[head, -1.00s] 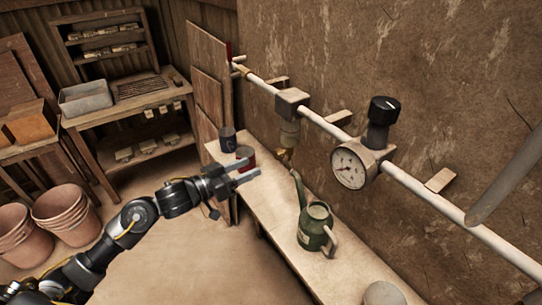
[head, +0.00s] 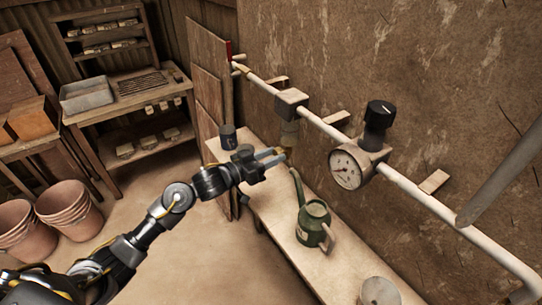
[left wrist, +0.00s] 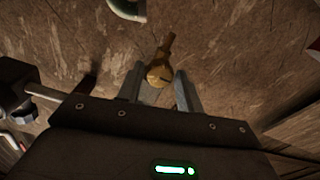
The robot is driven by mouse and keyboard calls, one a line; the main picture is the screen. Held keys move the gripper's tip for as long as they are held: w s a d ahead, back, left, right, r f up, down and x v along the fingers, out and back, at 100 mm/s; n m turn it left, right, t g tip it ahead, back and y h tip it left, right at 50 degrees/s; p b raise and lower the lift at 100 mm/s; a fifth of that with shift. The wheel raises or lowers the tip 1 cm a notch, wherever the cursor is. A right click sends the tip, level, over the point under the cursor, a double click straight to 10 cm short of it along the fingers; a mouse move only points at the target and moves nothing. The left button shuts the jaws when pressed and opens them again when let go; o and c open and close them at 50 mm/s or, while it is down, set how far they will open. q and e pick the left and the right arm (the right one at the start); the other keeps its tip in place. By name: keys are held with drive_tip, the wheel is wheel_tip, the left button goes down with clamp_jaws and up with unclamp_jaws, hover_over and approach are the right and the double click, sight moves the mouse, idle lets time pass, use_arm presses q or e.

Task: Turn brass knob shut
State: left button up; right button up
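The brass knob (head: 288,150) sits below a pale cylindrical body hanging from the square block on the white wall pipe. In the left wrist view the brass knob (left wrist: 160,72) lies between the two fingertips, with a small gap visible on each side. My left gripper (head: 275,157) is open and reaches the knob from the left; its fingers partly cover the knob in the head view. My right gripper is not in view.
A pressure gauge (head: 348,168) with a black knob (head: 379,118) sits farther right on the white pipe (head: 318,121). Below, a bench (head: 285,232) carries a green watering can (head: 314,224), its spout close to my left gripper, and a dark mug (head: 228,137).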

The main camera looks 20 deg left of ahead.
use_arm(q)
drive_tip(key=c, duration=0.6)
drive_tip(key=shift+m, duration=0.4)
drive_tip(key=m+b, duration=0.1)
drive_tip(key=m, duration=0.3)
drive_tip(key=shift+b, duration=0.3)
drive_tip(key=m+b, duration=0.1)
drive_tip(key=m, duration=0.2)
drive_tip(key=shift+f+m+b, duration=0.1)
drive_tip(key=shift+m+b, duration=0.2)
drive_tip(key=shift+b, duration=0.1)
drive_tip(key=m+b, duration=0.3)
drive_tip(key=m, duration=0.2)
drive_tip(key=m+b, duration=0.3)
drive_tip(key=shift+m, duration=0.4)
drive_tip(key=shift+m+b, duration=0.35)
drive_tip(key=shift+m, duration=0.05)
